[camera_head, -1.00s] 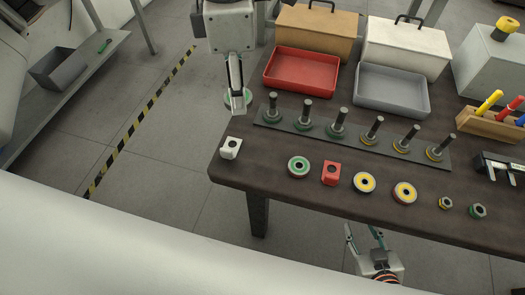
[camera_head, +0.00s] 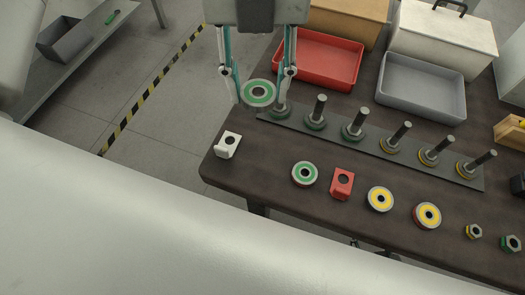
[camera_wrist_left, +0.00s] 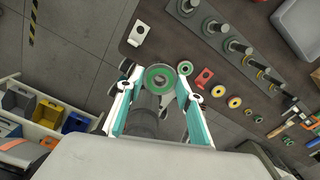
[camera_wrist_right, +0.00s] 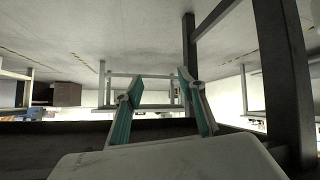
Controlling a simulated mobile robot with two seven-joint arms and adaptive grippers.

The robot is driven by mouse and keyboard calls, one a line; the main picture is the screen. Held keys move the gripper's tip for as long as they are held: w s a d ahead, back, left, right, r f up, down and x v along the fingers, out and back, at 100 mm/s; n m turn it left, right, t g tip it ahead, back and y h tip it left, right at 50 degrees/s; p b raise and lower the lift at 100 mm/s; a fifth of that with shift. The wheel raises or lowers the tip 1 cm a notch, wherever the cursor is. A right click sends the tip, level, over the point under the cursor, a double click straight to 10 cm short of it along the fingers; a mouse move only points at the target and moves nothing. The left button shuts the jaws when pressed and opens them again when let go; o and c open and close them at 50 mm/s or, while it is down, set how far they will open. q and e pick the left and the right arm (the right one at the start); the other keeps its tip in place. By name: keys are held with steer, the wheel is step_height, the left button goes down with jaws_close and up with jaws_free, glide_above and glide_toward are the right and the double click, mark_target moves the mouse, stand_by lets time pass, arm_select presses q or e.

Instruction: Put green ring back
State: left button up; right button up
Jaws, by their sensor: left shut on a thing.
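A green-faced ring (camera_head: 247,95) is held between the fingers of my left gripper (camera_head: 262,97), near the left end of the peg rack. It overlaps the first peg in the head view; I cannot tell its height. It also shows between the fingers in the left wrist view (camera_wrist_left: 148,75). The dark rack (camera_head: 372,149) has several upright grey pegs, three with green bases on the left and three with yellow bases on the right. A second green ring (camera_head: 304,183) lies on the table. My right gripper (camera_wrist_right: 158,85) is open and empty in the right wrist view.
On the table (camera_head: 275,185) in front of the rack lie a white block (camera_head: 225,149), a red block (camera_head: 343,179), yellow rings (camera_head: 379,208) and nuts. A red tray (camera_head: 318,66) and a grey tray (camera_head: 420,98) stand behind. Table legs surround my right gripper.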

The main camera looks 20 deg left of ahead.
arm_select(q)
step_height(320, 180, down, 11)
steer(key=b, duration=0.2)
glide_above(260, 160)
step_height(260, 160, down, 4)
steer(key=shift+f, duration=0.45)
step_height(260, 160, down, 3)
steer(key=shift+s+f+b, duration=0.1)
steer(key=shift+f+b, duration=0.05)
steer(key=shift+b, duration=0.5)
steer(key=shift+f, duration=0.4)
steer(key=shift+r, duration=0.1)
arm_select(e)
steer(key=shift+w+a+f, duration=0.3)
steer(key=shift+w+f, duration=0.05)
steer(key=shift+f, duration=0.05)
